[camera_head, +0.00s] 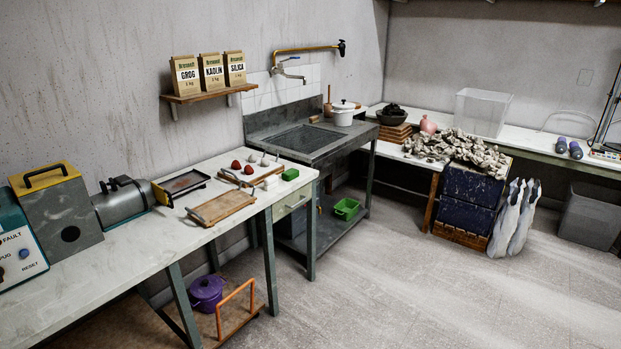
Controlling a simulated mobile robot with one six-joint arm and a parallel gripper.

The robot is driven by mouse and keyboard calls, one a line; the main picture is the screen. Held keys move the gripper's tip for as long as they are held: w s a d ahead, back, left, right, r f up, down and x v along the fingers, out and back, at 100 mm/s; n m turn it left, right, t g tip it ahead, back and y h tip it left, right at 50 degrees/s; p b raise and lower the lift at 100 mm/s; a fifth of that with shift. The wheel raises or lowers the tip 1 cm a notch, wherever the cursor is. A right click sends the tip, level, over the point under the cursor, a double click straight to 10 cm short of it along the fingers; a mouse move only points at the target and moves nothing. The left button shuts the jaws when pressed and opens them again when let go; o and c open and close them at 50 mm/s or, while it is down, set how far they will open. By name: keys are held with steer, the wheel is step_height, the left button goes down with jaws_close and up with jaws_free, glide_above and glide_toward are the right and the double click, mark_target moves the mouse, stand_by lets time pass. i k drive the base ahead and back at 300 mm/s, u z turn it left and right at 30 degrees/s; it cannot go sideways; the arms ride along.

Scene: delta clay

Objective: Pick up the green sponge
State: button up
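A small green block that looks like the green sponge (290,174) lies on the white worktop (150,248), near its far right corner. It sits just right of a wooden tray (236,180) that holds red and pale round lumps. Nothing covers the sponge from this view. My gripper is not in view.
A wooden board with handles (221,207) and a dark tray (181,184) lie left of the sponge. A grey sink unit (330,148) stands beyond the worktop, with a green basket (347,208) on its lower shelf.

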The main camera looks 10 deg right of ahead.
mark_target(289, 176)
steer(key=u, duration=0.15)
steer(key=i, duration=0.9)
steer(key=z, duration=0.1)
